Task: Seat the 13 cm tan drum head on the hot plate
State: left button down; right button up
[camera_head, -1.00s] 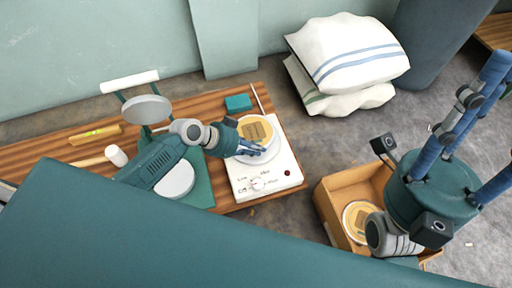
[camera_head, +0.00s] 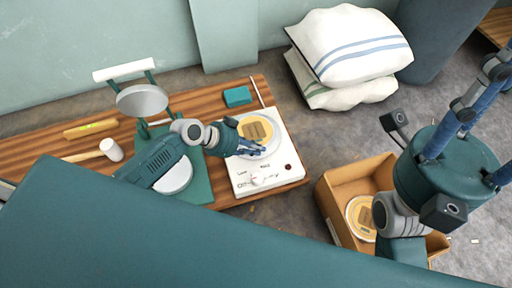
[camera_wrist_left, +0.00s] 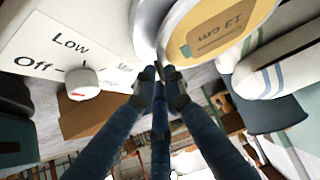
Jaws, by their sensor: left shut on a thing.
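The tan drum head (camera_head: 254,128), a round disc with a pale rim and a darker label, is at the hot plate's round heating surface. In the left wrist view the drum head (camera_wrist_left: 225,28) reads "13 cm". My left gripper (camera_head: 256,149) is shut on its near rim; the fingertips (camera_wrist_left: 160,72) meet at the rim in the wrist view. The white hot plate (camera_head: 270,176) has a knob and a red button on its front. Its grey disc (camera_wrist_left: 147,22) shows beside the drum head, with a narrow gap visible. Full contact cannot be told. My right gripper is not in view.
A cardboard box (camera_head: 340,187) on the floor at right holds another tan disc (camera_head: 360,214). White sacks (camera_head: 348,50) lie behind.

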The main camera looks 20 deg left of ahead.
pick_arm(q)
jog(key=shift+f, duration=0.3)
jog(key=c, duration=1.7)
grip_release()
jog(key=shift+c, duration=0.2)
jog(key=shift+s, duration=0.1)
jog(key=v, duration=1.2)
